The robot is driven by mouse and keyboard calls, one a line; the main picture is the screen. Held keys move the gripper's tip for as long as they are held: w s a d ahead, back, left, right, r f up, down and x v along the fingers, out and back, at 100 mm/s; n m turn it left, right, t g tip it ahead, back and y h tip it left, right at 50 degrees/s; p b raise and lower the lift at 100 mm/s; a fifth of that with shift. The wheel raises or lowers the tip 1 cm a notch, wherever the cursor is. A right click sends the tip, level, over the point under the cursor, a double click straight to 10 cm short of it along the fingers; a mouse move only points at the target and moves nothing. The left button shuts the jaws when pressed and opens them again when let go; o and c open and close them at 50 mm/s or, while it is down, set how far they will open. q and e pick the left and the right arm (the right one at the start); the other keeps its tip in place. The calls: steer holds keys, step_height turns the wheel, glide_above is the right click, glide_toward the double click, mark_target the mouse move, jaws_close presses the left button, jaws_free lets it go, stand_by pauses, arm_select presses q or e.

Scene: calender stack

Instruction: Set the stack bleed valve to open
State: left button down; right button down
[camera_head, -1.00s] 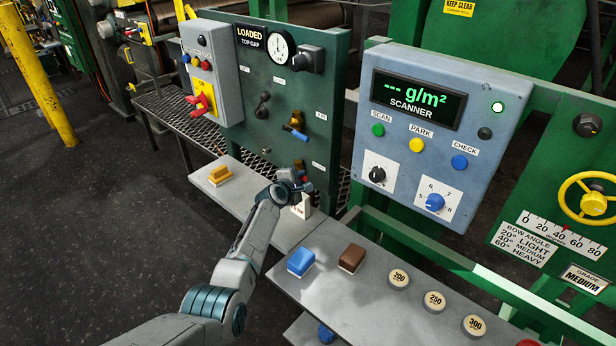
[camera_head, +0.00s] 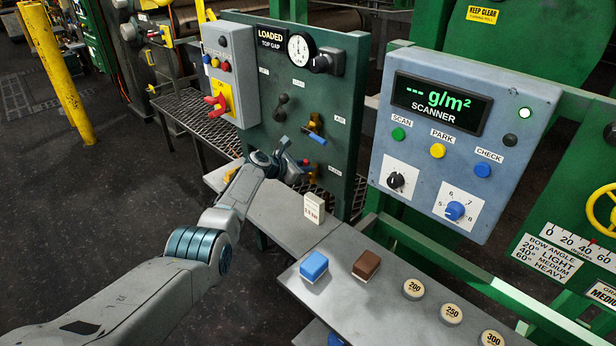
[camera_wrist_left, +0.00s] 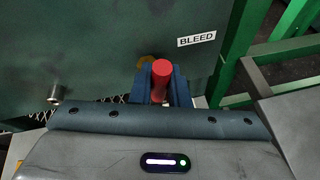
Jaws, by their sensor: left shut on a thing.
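The stack bleed valve has a red handle (camera_wrist_left: 162,80), seen below and left of the BLEED label (camera_wrist_left: 197,40) in the left wrist view. A bit of brass shows behind it. My left gripper (camera_wrist_left: 163,88) is shut on the red handle, one finger on each side. In the head view my left gripper (camera_head: 298,171) is at the lower part of the dark green panel (camera_head: 345,100) and mostly hides the valve. I cannot tell the handle's setting. My right gripper is not in view.
Above is the AIR valve (camera_head: 315,130) with a blue-tipped handle. A white card (camera_head: 314,208) stands on the grey shelf below, with a blue block (camera_head: 314,266) and a brown block (camera_head: 366,265) farther right. The scanner box (camera_head: 470,140) is right of the panel.

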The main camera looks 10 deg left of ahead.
arm_select(q)
steer(key=shift+w+a+n+h+b, duration=0.3)
steer(key=shift+w+a+n+b, duration=0.15)
steer(key=shift+b, duration=0.5)
steer(key=shift+a+r+n+g+h+b, duration=0.1)
steer(key=shift+r+n+g+h+b, duration=0.05)
steer(key=shift+n+g+h+b, duration=0.2)
steer(key=c, duration=1.4)
jaws_free()
steer(key=shift+w, duration=0.1)
